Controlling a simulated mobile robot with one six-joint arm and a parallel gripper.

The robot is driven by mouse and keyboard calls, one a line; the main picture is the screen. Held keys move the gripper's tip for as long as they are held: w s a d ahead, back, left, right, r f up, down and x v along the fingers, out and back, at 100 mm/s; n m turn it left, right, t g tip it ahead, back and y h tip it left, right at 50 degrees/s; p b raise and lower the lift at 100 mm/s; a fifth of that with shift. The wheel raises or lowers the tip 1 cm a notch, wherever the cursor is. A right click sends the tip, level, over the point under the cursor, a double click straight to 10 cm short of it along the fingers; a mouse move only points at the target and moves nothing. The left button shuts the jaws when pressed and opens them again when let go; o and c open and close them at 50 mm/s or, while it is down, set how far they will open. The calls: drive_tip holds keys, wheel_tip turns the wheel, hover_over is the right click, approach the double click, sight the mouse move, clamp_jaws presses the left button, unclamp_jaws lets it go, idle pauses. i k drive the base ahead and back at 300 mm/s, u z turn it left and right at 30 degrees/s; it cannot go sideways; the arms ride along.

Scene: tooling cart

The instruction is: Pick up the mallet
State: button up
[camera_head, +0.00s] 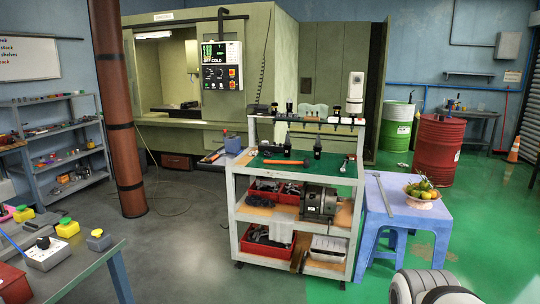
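A tool with an orange handle and a dark head, which looks like the mallet (285,162), lies on the green mat on top of the tooling cart (232,200). Its handle points left and its head is at the right end. Another orange-handled tool (212,155) is at the cart's left side, beside a blue container; its exact kind is too small to tell. White rounded parts of my arm (430,288) show at the bottom right, well apart from the cart. My gripper is not in view.
A wrench (345,164) and dark tool holders (317,148) share the cart top, below a raised rack. A blue stool (425,213) with a fruit bowl (422,201) stands close on the cart's right. A workbench (75,262) is at left. Floor in front of the cart is clear.

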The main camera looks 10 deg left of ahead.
sight(305, 163)
drive_tip(key=u, duration=0.45)
drive_tip(key=i, duration=1.4)
drive_tip(key=u, duration=0.75)
drive_tip(key=i, duration=2.85)
drive_tip(key=z, duration=0.4)
drive_tip(key=k, duration=0.65)
drive_tip(key=u, duration=0.3)
drive_tip(key=k, duration=0.1)
drive_tip(key=z, duration=0.5)
drive_tip(key=i, duration=0.7)
